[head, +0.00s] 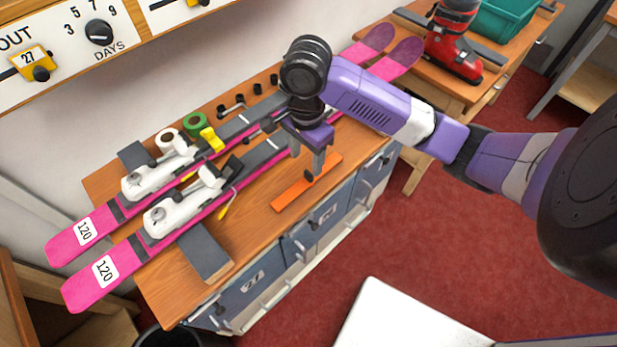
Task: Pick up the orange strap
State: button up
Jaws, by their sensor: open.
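The orange strap (292,194) is a flat, straight strip lying on the wooden bench top (262,222), near its front edge and to the right of the middle. My gripper (312,176) points down over the strap, with its jaws open. One finger shows close to the strap's upper right part. I cannot tell whether the fingers are beside the strap or still above it. The arm does not hide the strap's lower left end.
Two pink skis (85,285) with white bindings (170,215) lie along the bench behind the strap. A grey block (206,252) lies at the front left. Green tape (194,124) and small black parts stand at the back. A red boot (452,52) stands on another bench.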

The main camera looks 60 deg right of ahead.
aim_at(308, 173)
jog(key=shift+s+f, duration=0.15)
jog(key=shift+f, duration=0.3)
jog(key=shift+s+d+f+p, duration=0.1)
jog(key=shift+f+p, duration=0.2)
jog(key=shift+f, duration=1.4)
jog(key=shift+d+f+p, duration=0.1)
jog(key=shift+f+p, duration=0.15)
jog(key=shift+f, duration=1.45)
jog(key=shift+a, duration=0.1)
grip_shut()
